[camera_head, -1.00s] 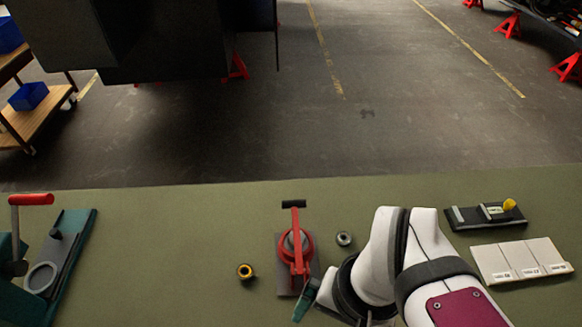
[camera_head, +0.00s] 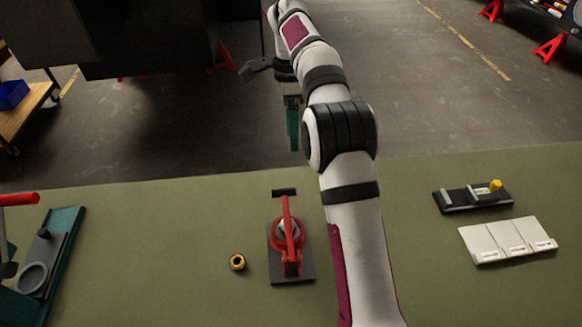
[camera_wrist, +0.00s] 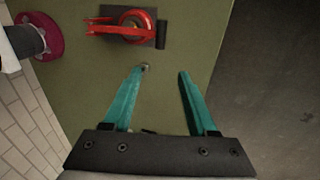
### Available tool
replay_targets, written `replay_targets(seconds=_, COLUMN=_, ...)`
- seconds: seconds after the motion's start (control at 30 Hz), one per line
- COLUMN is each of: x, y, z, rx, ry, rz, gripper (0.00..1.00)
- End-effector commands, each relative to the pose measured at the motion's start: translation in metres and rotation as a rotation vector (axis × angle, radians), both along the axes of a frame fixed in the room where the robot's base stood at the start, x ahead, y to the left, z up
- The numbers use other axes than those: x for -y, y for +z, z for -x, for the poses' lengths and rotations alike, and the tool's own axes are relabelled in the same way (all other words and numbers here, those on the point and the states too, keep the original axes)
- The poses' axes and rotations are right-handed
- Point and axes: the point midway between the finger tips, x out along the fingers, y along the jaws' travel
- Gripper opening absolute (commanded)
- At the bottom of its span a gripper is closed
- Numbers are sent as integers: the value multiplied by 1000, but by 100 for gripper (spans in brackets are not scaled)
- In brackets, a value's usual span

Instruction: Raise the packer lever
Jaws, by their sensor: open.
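The red packer lever (camera_head: 286,215) with a black crossbar end (camera_head: 285,192) sits over a round red ring on a dark base plate (camera_head: 307,270), on the green bench. In the wrist view the red lever (camera_wrist: 115,30) lies at the top, beyond the fingertips. My gripper (camera_wrist: 162,75) has its two teal fingers apart with nothing between them. In the head view my gripper (camera_head: 293,122) hangs beyond the bench's far edge in the picture, clear of the lever; only part of its fingers shows.
A yellow-and-black ring (camera_head: 238,262) lies left of the plate. A small metal ring (camera_wrist: 145,67) shows near my left fingertip. A teal fixture with a red handle (camera_head: 18,199) stands at left. At right are a black gauge block (camera_head: 470,198) and white cards (camera_head: 507,241).

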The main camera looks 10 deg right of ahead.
Motion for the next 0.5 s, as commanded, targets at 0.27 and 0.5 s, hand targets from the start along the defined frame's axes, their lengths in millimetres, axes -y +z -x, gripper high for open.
replay_targets(seconds=0.27, x=0, y=-73, z=17, rx=-5, ry=1, rz=-3, gripper=58)
replay_targets(seconds=0.5, x=0, y=-128, z=27, rx=-1, ry=2, rz=-4, gripper=58)
